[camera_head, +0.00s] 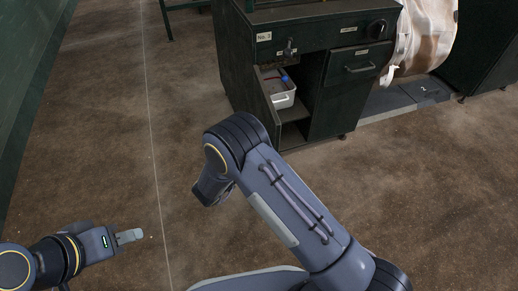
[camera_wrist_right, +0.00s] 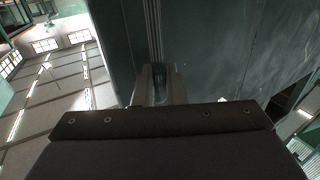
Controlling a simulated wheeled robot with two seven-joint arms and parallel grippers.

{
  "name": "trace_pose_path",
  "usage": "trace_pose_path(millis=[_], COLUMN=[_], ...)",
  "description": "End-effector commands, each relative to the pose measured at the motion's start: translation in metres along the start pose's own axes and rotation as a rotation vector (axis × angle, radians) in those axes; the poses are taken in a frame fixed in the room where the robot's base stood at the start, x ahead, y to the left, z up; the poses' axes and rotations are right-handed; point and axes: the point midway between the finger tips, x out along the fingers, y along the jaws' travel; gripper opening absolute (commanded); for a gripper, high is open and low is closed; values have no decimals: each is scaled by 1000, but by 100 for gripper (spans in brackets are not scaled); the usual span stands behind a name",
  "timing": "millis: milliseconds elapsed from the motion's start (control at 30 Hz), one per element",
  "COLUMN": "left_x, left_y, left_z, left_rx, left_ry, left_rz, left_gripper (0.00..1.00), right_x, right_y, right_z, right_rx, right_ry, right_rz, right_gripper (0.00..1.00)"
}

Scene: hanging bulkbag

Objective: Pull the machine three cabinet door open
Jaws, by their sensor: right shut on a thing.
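The machine three cabinet (camera_head: 345,90) is dark green, at the top centre-right of the head view, with a small number label. Its lower front stands open on the left, showing the dark inside. A narrow dark door panel (camera_head: 265,100) slants at the left of this opening. My right gripper (camera_wrist_right: 158,88) is shut on a narrow part at a dark green panel (camera_wrist_right: 225,50) in the wrist view; which part is unclear. In the head view it is hidden or too unclear to place. My left gripper (camera_head: 130,236) is low at the left, seen side-on, away from the cabinet.
A white tray (camera_head: 283,98) with a blue and red item sits inside the cabinet opening. A drawer (camera_head: 358,66) is to its right. A large pale bag (camera_head: 425,35) hangs behind on the right. The brown floor (camera_head: 130,130) between me and the cabinet is clear.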

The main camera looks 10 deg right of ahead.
Motion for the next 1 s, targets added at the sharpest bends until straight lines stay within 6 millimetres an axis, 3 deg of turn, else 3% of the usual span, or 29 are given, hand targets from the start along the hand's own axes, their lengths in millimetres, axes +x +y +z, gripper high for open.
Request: trace_pose_path(millis=[233,267,367,667,767,1000], left_x=[0,0,0,0,-3,-11], left_y=[0,0,0,0,1,5], left_z=[0,0,0,0,-1,-5], left_rx=[0,0,0,0,0,0], left_ry=[0,0,0,0,0,0], left_rz=[0,0,0,0,0,0], left_gripper=[36,36,36,36,36,36], right_x=[0,0,0,-1,-10,-50], right_y=[-1,-1,-1,-1,-1,-2], right_z=[0,0,0,0,-1,-2], right_rx=[2,2,2,2,2,2], right_ry=[0,0,0,0,0,-1], right_rz=[-3,-3,-3,-2,-5,-5], right_gripper=[0,12,25,26,26,26])
